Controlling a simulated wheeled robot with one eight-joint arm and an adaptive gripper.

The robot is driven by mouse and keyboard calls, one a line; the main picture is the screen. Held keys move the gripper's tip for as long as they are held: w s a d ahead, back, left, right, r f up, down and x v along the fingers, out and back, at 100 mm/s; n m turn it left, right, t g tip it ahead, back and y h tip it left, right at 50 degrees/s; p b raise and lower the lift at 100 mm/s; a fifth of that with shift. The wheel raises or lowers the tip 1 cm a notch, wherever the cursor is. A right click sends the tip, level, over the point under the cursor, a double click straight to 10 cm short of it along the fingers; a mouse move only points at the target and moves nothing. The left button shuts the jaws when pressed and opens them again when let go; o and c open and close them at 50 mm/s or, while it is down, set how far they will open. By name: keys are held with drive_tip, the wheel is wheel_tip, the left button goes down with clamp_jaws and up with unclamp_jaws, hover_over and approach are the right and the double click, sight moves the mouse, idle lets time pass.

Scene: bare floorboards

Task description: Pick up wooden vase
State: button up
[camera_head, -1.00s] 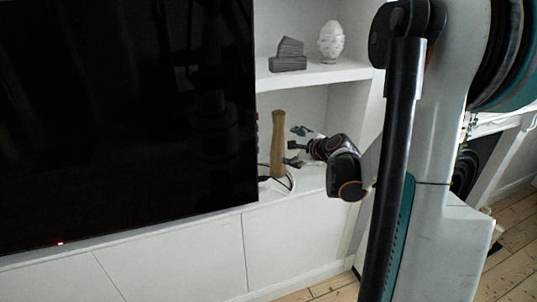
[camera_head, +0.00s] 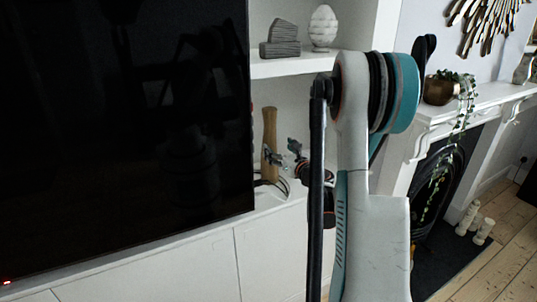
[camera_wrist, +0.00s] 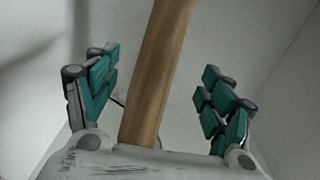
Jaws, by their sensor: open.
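The wooden vase (camera_head: 269,138) is a tall, slim, light brown piece standing upright in the lower alcove beside the black screen. My gripper (camera_head: 281,153) is at the vase's right side in the head view, with one finger overlapping the vase's middle. In the wrist view the vase (camera_wrist: 158,72) runs up between the two teal-padded fingers of my gripper (camera_wrist: 160,85). The fingers are open, with a visible gap on each side of the vase. Its foot is hidden behind the gripper's palm in the wrist view.
The big black screen (camera_head: 120,130) stands close left of the vase. A shelf (camera_head: 300,66) above holds a grey book-like ornament (camera_head: 280,41) and a white egg-shaped ornament (camera_head: 323,28). Cables (camera_head: 277,184) lie at the vase's foot. A fireplace mantel (camera_head: 455,117) stands at right.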

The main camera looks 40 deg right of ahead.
sight(269, 139)
drive_tip(key=x, duration=0.2)
drive_tip(key=b+x, duration=0.1)
drive_tip(key=x, duration=0.2)
drive_tip(key=b+x, duration=0.1)
drive_tip(key=x, duration=0.1)
drive_tip(key=shift+w+a+r, duration=0.1)
drive_tip(key=shift+w+r, duration=0.15)
clamp_jaws()
